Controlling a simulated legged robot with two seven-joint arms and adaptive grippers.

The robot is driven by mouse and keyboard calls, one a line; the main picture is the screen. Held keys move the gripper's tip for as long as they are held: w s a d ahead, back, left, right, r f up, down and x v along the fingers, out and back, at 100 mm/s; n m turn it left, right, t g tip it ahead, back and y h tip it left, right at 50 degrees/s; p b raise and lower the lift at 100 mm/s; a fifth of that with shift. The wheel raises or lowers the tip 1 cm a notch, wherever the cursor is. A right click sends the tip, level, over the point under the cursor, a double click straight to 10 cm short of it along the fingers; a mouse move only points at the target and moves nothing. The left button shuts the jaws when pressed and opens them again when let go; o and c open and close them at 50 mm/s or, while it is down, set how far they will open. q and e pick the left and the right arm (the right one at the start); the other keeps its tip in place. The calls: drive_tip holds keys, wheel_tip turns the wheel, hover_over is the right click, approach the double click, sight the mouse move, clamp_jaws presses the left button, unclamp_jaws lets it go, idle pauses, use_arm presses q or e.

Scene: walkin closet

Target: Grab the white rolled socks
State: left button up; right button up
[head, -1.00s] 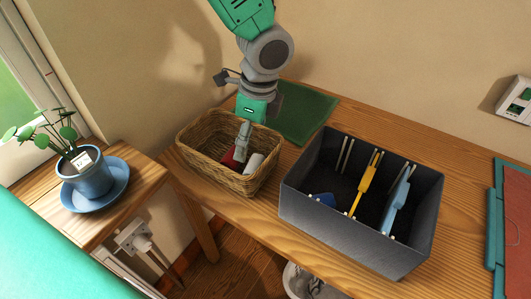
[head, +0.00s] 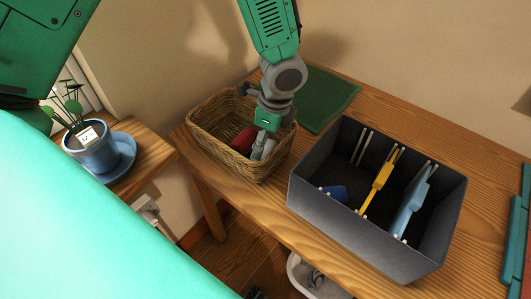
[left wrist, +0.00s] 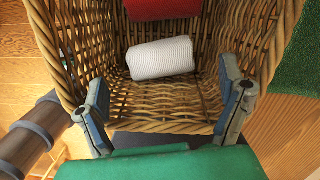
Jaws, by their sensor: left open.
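The white rolled socks (left wrist: 162,58) lie in the wicker basket (left wrist: 265,30), seen in the left wrist view as a ribbed white roll on the woven bottom. A red roll (left wrist: 163,8) lies just beyond them; it also shows in the head view (head: 244,140). My left gripper (left wrist: 163,88) is open and empty, one finger towards each side of the white roll, which appears ahead of the fingertips. In the head view my left gripper (head: 262,148) reaches down into the basket (head: 214,139) and mostly hides the white roll. My right gripper is not in view.
A grey divided box (head: 365,222) with yellow and blue items stands right of the basket on the wooden table. A green mat (head: 328,98) lies behind. A potted plant (head: 95,150) stands on a side table at left. The basket walls closely surround my left gripper.

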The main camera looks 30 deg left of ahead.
sight(265, 147)
use_arm(q)
drive_tip(key=f, duration=0.4)
drive_tip(key=shift+a, duration=0.3)
drive_tip(key=c, duration=1)
drive_tip(key=shift+r, duration=0.15)
drive_tip(key=shift+c, duration=0.2)
